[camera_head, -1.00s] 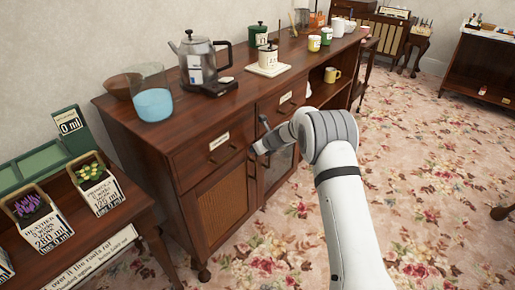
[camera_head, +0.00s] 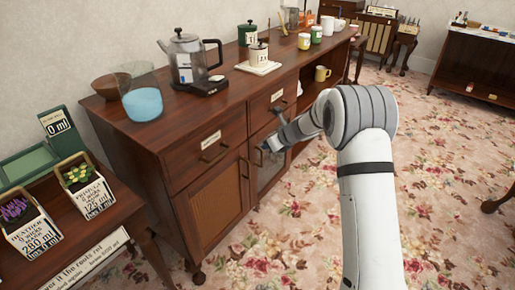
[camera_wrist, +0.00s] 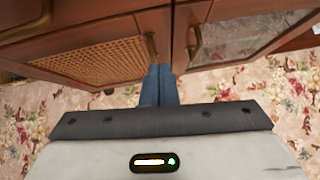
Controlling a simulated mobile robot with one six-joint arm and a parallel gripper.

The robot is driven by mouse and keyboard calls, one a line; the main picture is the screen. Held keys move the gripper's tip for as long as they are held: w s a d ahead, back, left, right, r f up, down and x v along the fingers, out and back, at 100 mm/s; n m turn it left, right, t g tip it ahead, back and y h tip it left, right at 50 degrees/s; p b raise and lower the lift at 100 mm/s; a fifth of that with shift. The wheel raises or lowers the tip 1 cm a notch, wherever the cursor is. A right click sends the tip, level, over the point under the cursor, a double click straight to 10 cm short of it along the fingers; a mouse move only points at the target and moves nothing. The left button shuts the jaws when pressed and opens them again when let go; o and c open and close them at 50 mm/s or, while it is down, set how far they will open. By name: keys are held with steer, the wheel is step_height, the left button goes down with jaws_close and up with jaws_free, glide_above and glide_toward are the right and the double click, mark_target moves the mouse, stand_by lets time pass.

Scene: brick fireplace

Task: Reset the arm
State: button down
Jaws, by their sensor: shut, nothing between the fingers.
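My gripper (camera_head: 266,146) is at the front of the wooden sideboard (camera_head: 140,152), close to the cabinet doors below the drawers. In the wrist view its blue fingers (camera_wrist: 159,84) are together with nothing between them. They point toward the gap between the cane-panelled door (camera_wrist: 95,62) and the glass door (camera_wrist: 245,38). I cannot tell whether they touch a door or its handle. My white and grey arm reaches in from the lower right of the head view.
A kettle (camera_head: 186,62), a blue bowl (camera_head: 143,104) and a canister on a white tile (camera_head: 259,67) stand on the sideboard. A low table with flower boxes (camera_head: 88,187) is at left. Open floral carpet (camera_head: 300,235) lies in front.

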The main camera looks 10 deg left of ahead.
steer(key=s+d+r+m+t+h+p, duration=0.1)
steer(key=d+r+m+t+p, duration=0.1)
steer(key=d+r+m, duration=0.55)
steer(key=d+r+m+t+h+p, duration=0.2)
steer(key=r+m+t+p, duration=0.15)
steer(key=r, duration=0.65)
steer(key=s+d+r+m+h+p, duration=0.3)
steer(key=s+d+r+m+h, duration=0.2)
steer(key=s+d+r+m, duration=0.6)
steer(key=s+d+r+m+g+h+p, duration=0.2)
steer(key=s+d+m+g+p, duration=0.2)
steer(key=s+m, duration=0.9)
steer(key=s+a+m+g+y+p, duration=0.1)
steer(key=s+m+g, duration=0.1)
steer(key=s+m, duration=0.4)
steer(key=s+a+m+g+y+p, duration=0.1)
steer(key=s+m, duration=0.4)
steer(key=s, duration=0.7)
steer(key=shift+a+f+m+g+y+p, duration=0.2)
steer(key=shift+a+m+g+y+p, duration=0.2)
steer(key=shift+a+g+p, duration=0.25)
steer(key=shift+d, duration=0.2)
